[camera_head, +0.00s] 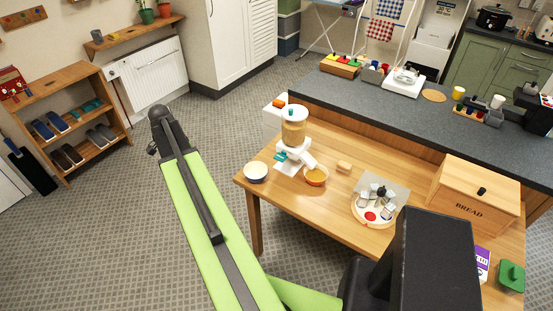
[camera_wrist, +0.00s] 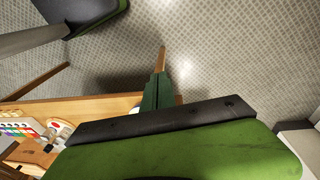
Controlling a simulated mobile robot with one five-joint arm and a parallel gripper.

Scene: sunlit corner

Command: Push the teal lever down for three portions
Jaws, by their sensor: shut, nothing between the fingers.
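A white dispenser with a clear hopper (camera_head: 293,133) of orange-brown contents stands near the left end of the wooden table. Its teal lever (camera_head: 281,157) sticks out low on its left side. An orange bowl (camera_head: 316,176) sits below the white spout. My gripper (camera_wrist: 159,78) shows in the wrist view as dark green fingers, shut and empty, above the floor by the table edge. I cannot make out the fingers in the head view, where my green arm reaches up left of the table, apart from the dispenser. The lever cannot be made out in the wrist view.
A pale bowl (camera_head: 255,172) stands at the table's left corner, near the dispenser. A small wooden block (camera_head: 344,167), a round tray (camera_head: 362,212) and a bread box (camera_head: 474,196) lie to the right. A dark counter (camera_head: 400,111) runs behind. The floor left of the table is clear.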

